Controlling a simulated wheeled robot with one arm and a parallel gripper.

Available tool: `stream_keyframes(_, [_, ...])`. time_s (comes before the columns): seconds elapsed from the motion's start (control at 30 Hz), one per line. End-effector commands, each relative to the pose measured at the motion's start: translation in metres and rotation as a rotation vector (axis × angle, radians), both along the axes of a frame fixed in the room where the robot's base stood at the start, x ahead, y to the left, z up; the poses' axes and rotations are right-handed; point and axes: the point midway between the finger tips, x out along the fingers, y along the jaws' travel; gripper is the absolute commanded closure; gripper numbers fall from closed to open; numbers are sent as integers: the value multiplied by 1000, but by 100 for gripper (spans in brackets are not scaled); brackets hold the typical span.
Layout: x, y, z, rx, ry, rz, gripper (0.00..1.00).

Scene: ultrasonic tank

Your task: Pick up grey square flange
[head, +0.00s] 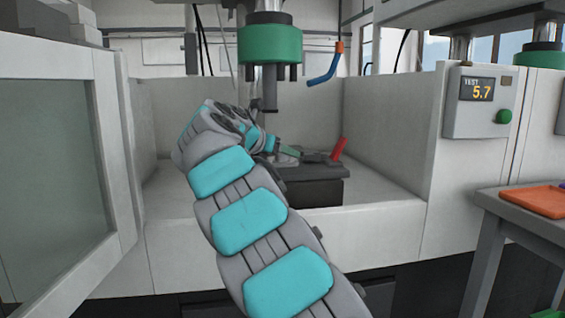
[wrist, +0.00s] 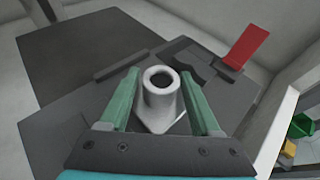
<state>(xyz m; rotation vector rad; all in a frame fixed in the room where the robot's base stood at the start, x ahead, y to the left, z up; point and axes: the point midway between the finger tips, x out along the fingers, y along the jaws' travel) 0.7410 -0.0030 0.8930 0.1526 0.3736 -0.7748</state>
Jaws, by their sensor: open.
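The grey square flange (wrist: 161,99) shows in the wrist view as a light grey square plate with a round hollow neck and a dark bore. It stands upright on a dark fixture block (wrist: 75,115). My gripper (wrist: 160,85) is open, with one green finger on each side of the flange's neck. A gap shows on both sides, so the fingers look apart from it. In the head view my gripper (head: 288,152) reaches over the dark block inside the test bay. There the flange is mostly hidden and too small to make out clearly.
A red lever (wrist: 246,47) stands up at the block's right, also seen in the head view (head: 338,149). A green-collared press head (head: 270,44) hangs above the block. White bay walls surround it, and an open door (head: 115,150) stands at left.

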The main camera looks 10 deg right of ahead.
Motion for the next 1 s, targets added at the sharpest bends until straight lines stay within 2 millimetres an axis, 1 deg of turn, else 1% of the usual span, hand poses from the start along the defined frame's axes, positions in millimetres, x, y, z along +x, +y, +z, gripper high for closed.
stream_keyframes(0.17, [0, 0, 1, 0, -1, 0, 36])
stream_keyframes(0.27, [0, 0, 1, 0, -2, 1, 46])
stream_keyframes(0.73, [0, 0, 1, 0, -2, 1, 99])
stream_keyframes(1.0, [0, 0, 1, 1, -2, -1, 100])
